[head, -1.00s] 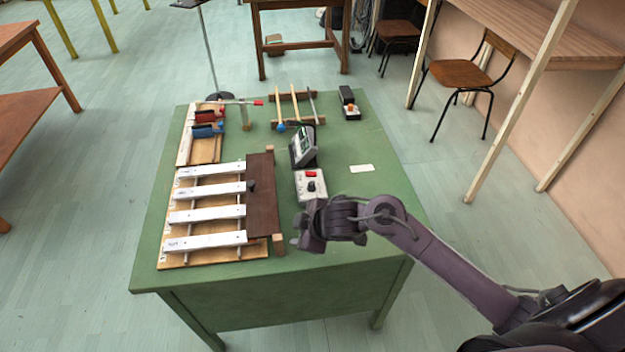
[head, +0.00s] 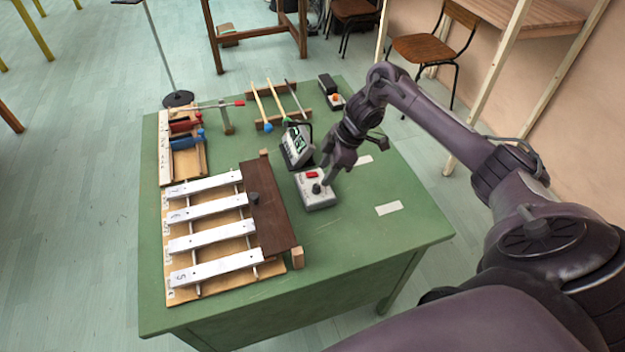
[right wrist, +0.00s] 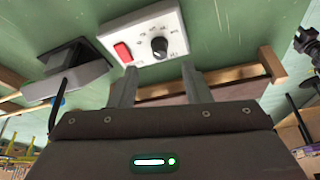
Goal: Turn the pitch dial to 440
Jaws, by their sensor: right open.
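The pitch dial is a black round knob (head: 316,188) on a small light grey box (head: 320,203), beside a red switch (head: 312,175). In the right wrist view the knob (right wrist: 159,47) has small marks around it, too small to read, and its pointer setting is unclear. A device with a lit green display (head: 298,145) stands just behind the box. My right gripper (head: 328,175) is over the box, close to the knob. In the right wrist view its two fingers (right wrist: 160,85) are apart with nothing between them. A dark jointed shape at that view's right edge seems to be my left arm.
A chime-bar instrument (head: 215,225) with a brown board (head: 268,215) lies left of the box. Clamps with red and blue handles (head: 185,143) and a rod frame (head: 270,105) are further back. The green tabletop's (head: 390,240) right front is clear except for white cards (head: 388,208).

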